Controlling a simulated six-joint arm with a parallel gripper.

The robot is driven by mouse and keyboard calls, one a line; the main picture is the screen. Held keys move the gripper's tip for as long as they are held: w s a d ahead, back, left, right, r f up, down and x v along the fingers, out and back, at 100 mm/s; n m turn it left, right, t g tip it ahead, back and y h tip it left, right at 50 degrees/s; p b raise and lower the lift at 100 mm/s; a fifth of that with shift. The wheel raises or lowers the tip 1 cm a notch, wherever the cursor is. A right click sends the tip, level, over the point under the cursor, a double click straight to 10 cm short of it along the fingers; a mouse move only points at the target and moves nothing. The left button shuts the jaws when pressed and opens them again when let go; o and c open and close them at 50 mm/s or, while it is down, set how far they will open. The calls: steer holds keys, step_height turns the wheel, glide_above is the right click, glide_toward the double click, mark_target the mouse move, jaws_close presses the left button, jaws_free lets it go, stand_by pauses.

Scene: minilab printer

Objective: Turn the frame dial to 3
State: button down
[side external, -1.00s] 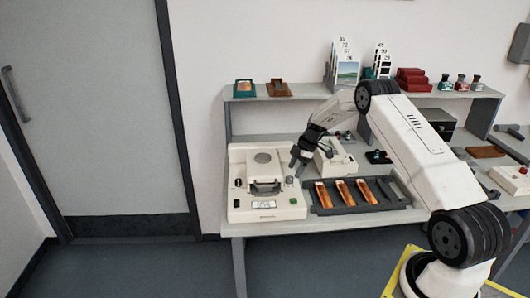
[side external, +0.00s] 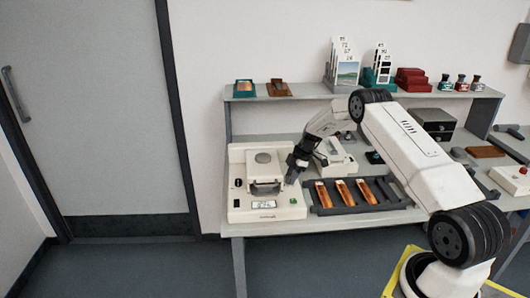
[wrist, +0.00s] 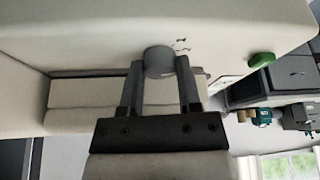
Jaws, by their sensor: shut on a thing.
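The white printer (side external: 240,207) stands at the left end of the table, with a small display (side external: 264,205) on its front too small to read. In the wrist view the frame dial is a round grey knob (wrist: 158,62) on the printer's pale face, with small dark marks beside it. My gripper (wrist: 160,68) has one finger on each side of the dial and is shut on it. In the side view my gripper (side external: 291,179) points down at the printer's right part and hides the dial. I cannot read the dial's setting.
A green button (side external: 293,201) sits close to the gripper on the printer and also shows in the wrist view (wrist: 261,60). A dark tray (side external: 318,210) with orange strips lies just right of the printer. A second white device (side external: 337,164) stands behind the tray.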

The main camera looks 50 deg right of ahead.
steer(key=shift+m, duration=0.4)
steer(key=shift+s+a+m+t+h, duration=0.1)
steer(key=shift+m+t+h, duration=0.35)
steer(key=shift+m, duration=1.1)
steer(key=shift+s+a+m+t+h, duration=0.1)
steer(key=shift+m+t+h, duration=0.35)
steer(key=shift+m, duration=1.1)
steer(key=shift+w, duration=0.1)
steer(key=shift+c, duration=1.5)
jaws_free()
steer(key=shift+r, duration=0.1)
steer(key=v, duration=0.7)
steer(key=shift+r, duration=0.35)
